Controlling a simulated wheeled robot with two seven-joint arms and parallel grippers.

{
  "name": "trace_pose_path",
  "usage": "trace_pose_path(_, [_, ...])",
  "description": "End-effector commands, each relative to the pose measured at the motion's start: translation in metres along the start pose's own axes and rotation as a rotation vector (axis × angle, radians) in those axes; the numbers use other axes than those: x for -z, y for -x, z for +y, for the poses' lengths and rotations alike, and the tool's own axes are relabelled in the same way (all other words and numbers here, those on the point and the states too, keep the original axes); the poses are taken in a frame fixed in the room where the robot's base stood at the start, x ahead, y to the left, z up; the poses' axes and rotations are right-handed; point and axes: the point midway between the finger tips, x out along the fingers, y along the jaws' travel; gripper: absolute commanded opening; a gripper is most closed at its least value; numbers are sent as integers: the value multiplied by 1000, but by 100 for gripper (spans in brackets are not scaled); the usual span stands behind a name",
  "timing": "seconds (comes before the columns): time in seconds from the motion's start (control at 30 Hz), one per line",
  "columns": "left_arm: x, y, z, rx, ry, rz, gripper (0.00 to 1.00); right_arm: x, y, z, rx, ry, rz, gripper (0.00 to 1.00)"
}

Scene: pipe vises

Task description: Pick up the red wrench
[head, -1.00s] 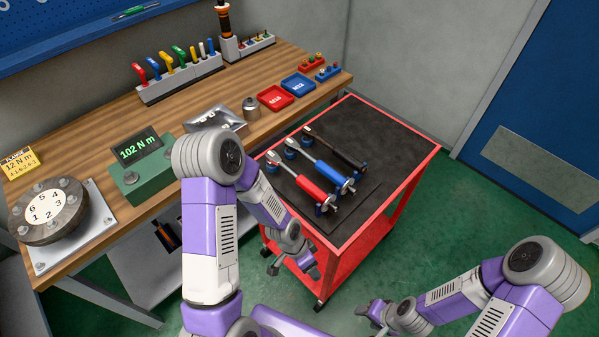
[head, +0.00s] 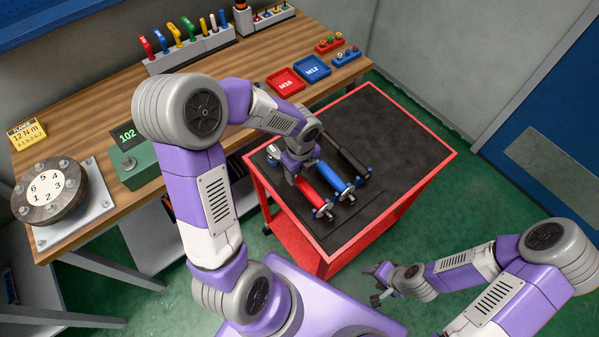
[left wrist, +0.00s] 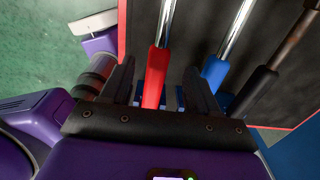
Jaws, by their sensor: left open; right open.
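The red wrench (head: 312,193) lies on the black top of the red cart, the leftmost of three wrenches. Its red handle and silver shaft also show in the left wrist view (left wrist: 155,75). My left gripper (head: 293,178) is over the cart at the red wrench. In the left wrist view its two fingers (left wrist: 160,85) are open, one on each side of the red handle, with gaps between; whether they are down at handle height I cannot tell.
A blue wrench (head: 335,181) and a black wrench (head: 350,158) lie close to the right of the red one. The red cart (head: 425,178) has free room on its right side. The wooden workbench (head: 85,120) stands at the left.

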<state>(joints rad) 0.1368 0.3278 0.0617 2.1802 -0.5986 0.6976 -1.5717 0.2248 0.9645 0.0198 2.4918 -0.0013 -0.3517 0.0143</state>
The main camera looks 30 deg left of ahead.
Motion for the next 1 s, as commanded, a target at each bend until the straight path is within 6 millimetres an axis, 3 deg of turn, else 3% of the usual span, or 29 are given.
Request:
trace_pose_path(0.3, [0, -47, 2, -2, 2, 2, 61, 1, -16, 6, 0, 0, 1, 56])
trace_pose_path(0.63, [-1, -54, 2, 1, 3, 1, 61, 1, -17, 6, 0, 0, 2, 56])
trace_pose_path(1.0, [-1, -54, 2, 1, 3, 1, 6, 1, -17, 6, 0, 0, 2, 56])
